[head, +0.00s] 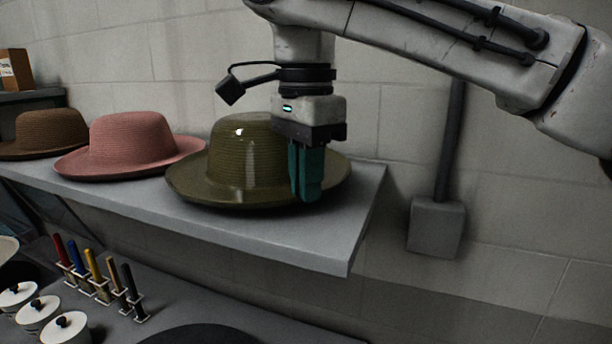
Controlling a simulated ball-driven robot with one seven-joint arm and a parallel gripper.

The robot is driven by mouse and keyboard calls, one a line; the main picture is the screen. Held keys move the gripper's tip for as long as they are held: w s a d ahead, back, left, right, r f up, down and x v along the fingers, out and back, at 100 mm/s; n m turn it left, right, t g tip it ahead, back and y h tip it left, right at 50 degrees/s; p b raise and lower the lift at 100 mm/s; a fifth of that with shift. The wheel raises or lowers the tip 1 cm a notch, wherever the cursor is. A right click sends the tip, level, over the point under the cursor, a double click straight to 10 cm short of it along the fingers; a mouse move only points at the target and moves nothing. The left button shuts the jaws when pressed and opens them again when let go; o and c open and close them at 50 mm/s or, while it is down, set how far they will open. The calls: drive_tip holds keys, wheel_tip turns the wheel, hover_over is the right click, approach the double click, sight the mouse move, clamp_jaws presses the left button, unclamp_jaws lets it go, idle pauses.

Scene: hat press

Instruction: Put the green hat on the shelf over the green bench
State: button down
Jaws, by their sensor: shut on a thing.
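The olive-green hat (228,172) is at the right end of the grey shelf (290,244) in the head view, upright with its brim low at the shelf surface. I cannot tell whether the brim touches the shelf. My gripper (307,198) points down at the hat's right side, its teal fingers shut on the hat. The fingers hide part of the crown and brim. The bench below is only partly seen, and its colour does not show as green here.
A pink hat (130,140) and a brown hat (44,130) stand to the left on the shelf. Below are several coloured-handled tools (95,270) in a rack and white lidded pots (38,312). A grey wall box (436,227) with a conduit is right of the shelf's end.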

drive_tip(key=shift+f+b, duration=0.3)
drive_tip(key=shift+f, duration=0.3)
idle(0.5)
drive_tip(key=c, duration=1.1)
unclamp_jaws()
wheel_tip(320, 180, up, 11)
